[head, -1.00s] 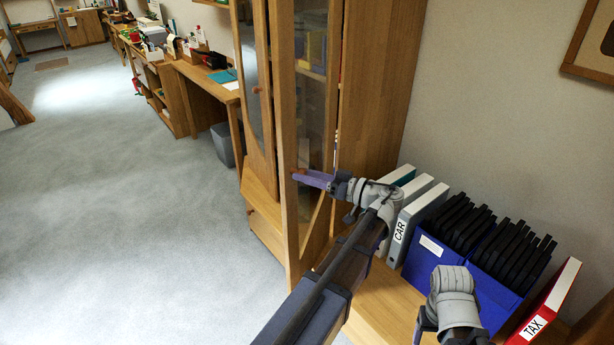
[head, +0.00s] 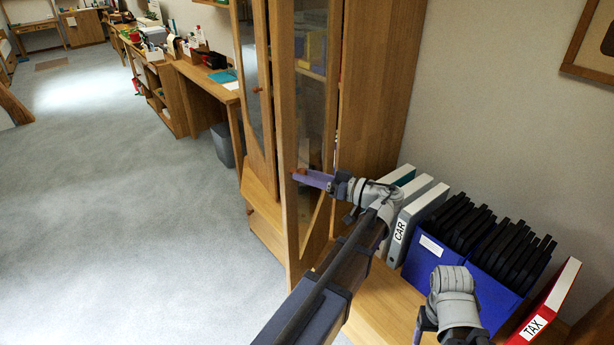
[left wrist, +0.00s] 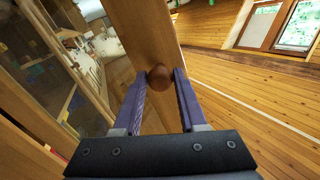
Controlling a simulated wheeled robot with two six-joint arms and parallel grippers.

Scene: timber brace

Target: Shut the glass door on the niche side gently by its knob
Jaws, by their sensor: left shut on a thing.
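The glass door (head: 289,120) has a wooden frame and stands ajar at the near side of the tall wooden cabinet (head: 372,110). Its round brown knob (left wrist: 160,77) sits on the door's wooden stile and shows between my left fingers in the left wrist view. My left gripper (head: 302,178) has purple fingers and is shut on the knob; in the head view the fingers mostly hide it. Part of my right arm shows at the bottom right, and its fingers are not clearly seen.
A second door (head: 256,90) with its own knob stands farther left on the cabinet. The carpet at left is clear.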

